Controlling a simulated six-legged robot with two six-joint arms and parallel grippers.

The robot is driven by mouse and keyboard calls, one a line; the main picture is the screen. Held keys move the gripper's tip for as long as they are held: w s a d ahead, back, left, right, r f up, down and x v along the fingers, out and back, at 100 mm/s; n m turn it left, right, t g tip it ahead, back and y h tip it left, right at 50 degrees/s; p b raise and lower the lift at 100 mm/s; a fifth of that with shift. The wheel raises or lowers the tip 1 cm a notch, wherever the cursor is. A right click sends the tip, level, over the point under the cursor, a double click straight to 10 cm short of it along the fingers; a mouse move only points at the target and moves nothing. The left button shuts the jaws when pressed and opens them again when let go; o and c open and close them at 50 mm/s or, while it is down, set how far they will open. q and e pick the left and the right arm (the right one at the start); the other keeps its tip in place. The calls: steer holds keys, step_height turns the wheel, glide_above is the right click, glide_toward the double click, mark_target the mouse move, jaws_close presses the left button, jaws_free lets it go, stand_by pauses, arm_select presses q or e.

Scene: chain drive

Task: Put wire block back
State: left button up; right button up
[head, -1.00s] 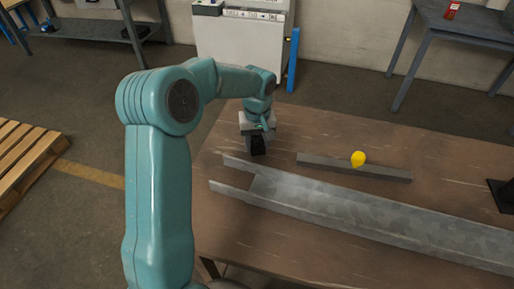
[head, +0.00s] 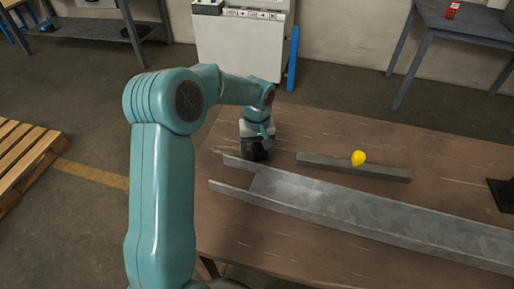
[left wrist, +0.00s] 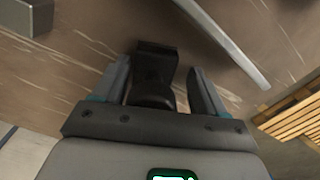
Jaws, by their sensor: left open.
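A black block (left wrist: 155,62), which looks like the wire block, lies on the wooden table between the fingers of my left gripper (left wrist: 158,75) in the left wrist view. The fingers are open, one on each side of it, with a gap showing beside it. In the head view my left gripper (head: 257,152) points down at the table's far left part, just behind the end of the metal channel. The block is dark there and hard to tell from the fingers. My right gripper is not in view.
A long grey metal channel (head: 345,212) lies across the table (head: 285,255). Behind it is a grey bar (head: 320,164) with a yellow round thing (head: 358,158) at it. A black stand (head: 502,194) is at the right edge. The table behind the bar is clear.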

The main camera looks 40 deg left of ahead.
arm_select(q)
step_height(320, 180, up, 12)
steer(key=shift+r, duration=0.2)
stand_by(0.5)
